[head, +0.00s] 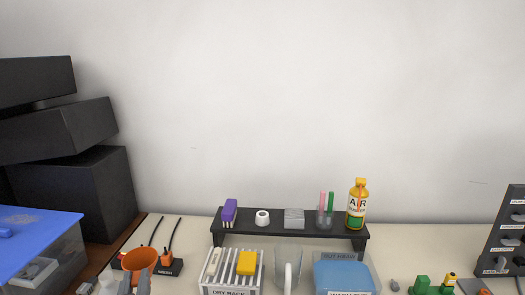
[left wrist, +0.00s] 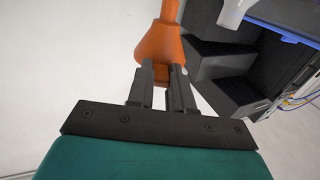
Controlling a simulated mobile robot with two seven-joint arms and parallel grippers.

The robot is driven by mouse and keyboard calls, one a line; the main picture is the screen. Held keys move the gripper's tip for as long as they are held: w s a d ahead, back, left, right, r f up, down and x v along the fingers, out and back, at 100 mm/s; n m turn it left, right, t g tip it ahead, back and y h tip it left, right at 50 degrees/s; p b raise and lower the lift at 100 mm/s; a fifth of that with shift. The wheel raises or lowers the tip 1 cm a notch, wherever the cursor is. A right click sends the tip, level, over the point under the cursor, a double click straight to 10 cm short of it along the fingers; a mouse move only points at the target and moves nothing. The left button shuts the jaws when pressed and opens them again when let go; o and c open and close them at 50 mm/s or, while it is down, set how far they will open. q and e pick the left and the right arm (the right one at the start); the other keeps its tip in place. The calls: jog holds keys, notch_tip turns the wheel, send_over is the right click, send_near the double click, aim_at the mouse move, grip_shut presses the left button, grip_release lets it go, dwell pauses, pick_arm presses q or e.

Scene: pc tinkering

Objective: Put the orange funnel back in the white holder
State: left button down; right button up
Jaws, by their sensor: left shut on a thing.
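The orange funnel (head: 140,259) is at the lower left of the head view, with its wide mouth facing up. My left gripper (head: 134,281) is just below it and is shut on it. In the left wrist view the funnel (left wrist: 160,46) sits between the fingertips of my left gripper (left wrist: 162,78), its narrow part pointing to the top edge. A small white round piece (head: 262,217) with a dark opening stands on the black shelf; it may be the white holder, but I cannot be sure. My right gripper is not in view.
The black shelf (head: 300,228) also bears a purple brush (head: 229,212), a grey block (head: 294,219), a cup of pens and a yellow air bottle (head: 357,207). A white rack (head: 231,290), a clear jug and a blue bin (head: 344,277) stand before it. Black boxes (head: 75,195) stack at left.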

pick_arm(q)
jog(key=shift+s+d+r+m+t+h, duration=0.1)
jog(key=shift+s+d+m+t+h, duration=0.05)
jog(key=shift+s+d+m+h, duration=0.95)
jog(key=shift+s+d+m+t+h, duration=0.15)
jog(key=shift+s+d+m+h, duration=0.5)
jog(key=shift+h, duration=0.75)
jog(key=shift+s+d, duration=0.1)
jog(key=shift+s, duration=0.05)
